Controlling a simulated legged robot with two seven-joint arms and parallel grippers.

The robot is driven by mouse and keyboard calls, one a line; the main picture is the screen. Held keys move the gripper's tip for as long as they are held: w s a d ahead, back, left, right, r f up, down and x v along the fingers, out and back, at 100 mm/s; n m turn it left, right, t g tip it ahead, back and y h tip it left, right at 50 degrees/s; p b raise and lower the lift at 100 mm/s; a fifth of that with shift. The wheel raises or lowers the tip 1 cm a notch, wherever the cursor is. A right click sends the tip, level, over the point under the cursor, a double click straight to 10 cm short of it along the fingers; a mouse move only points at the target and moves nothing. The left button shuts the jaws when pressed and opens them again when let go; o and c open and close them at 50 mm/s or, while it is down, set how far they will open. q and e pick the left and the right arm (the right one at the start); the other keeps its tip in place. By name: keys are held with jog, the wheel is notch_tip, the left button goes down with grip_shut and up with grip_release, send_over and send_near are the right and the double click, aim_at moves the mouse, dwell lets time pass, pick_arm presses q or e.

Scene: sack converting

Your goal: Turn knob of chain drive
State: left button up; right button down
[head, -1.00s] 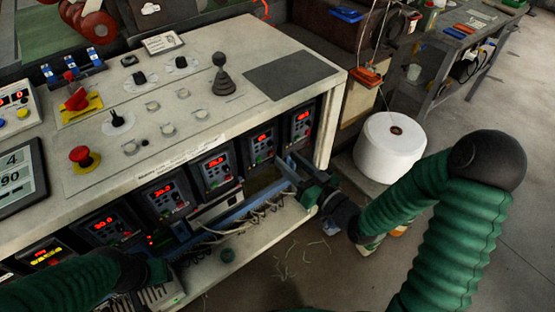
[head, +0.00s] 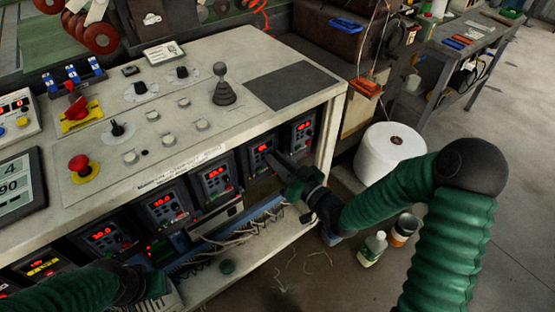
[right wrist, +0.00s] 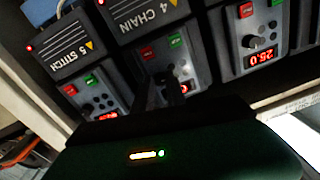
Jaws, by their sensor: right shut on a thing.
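The chain drive (head: 262,146) is one of a row of dark drive units with red displays under the console top. In the right wrist view its face reads "4 CHAIN" (right wrist: 155,17), with a red and a green button. My right gripper (head: 274,158) reaches its face from the right. In the right wrist view the fingers (right wrist: 166,88) are at the lower part of that face, shut on the knob, which they hide. My left gripper (head: 150,284) is low at the left, over the lower shelf, and its fingers are not clear.
The stitch drive (head: 301,130) is right beside the chain drive, and another drive (head: 216,179) is on its other side. Loose wires (head: 235,235) lie on the lower shelf. A white spool (head: 390,152) and bottles (head: 372,249) stand on the floor at right.

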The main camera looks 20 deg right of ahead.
jog(key=m+p, duration=0.2)
jog(key=p, duration=0.1)
jog(key=shift+r+m, duration=0.3)
jog(key=shift+m, duration=0.1)
jog(key=shift+f+m, duration=0.4)
jog(key=shift+m, duration=0.2)
jog(key=c, duration=1.4)
grip_release()
jog(key=shift+o, duration=0.2)
jog(key=p+v, duration=0.6)
jog(key=v, duration=1.1)
jog(key=shift+f, duration=0.2)
